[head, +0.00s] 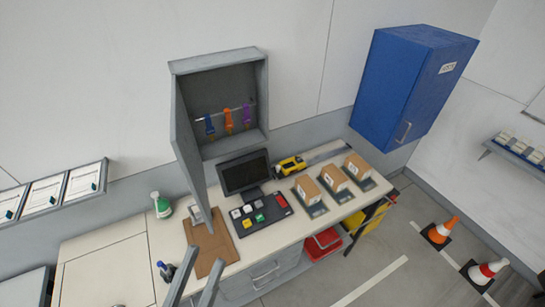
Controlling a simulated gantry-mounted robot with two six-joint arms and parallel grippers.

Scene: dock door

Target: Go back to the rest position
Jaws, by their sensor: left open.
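My left gripper (202,258) comes in at the bottom of the head view. Its two grey fingers are apart, with nothing seen between them. They show over the front edge of the workbench (100,262), near a brown board (222,243). My right gripper is not in view.
A grey wall cabinet (222,62) stands open, its door (187,150) swung out towards the bench, with blue, orange and purple tags hanging inside. A monitor (244,172), a button panel (262,218), a spray bottle (161,205) and several boxes (333,179) stand on the bench. A blue cabinet (400,85) hangs right.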

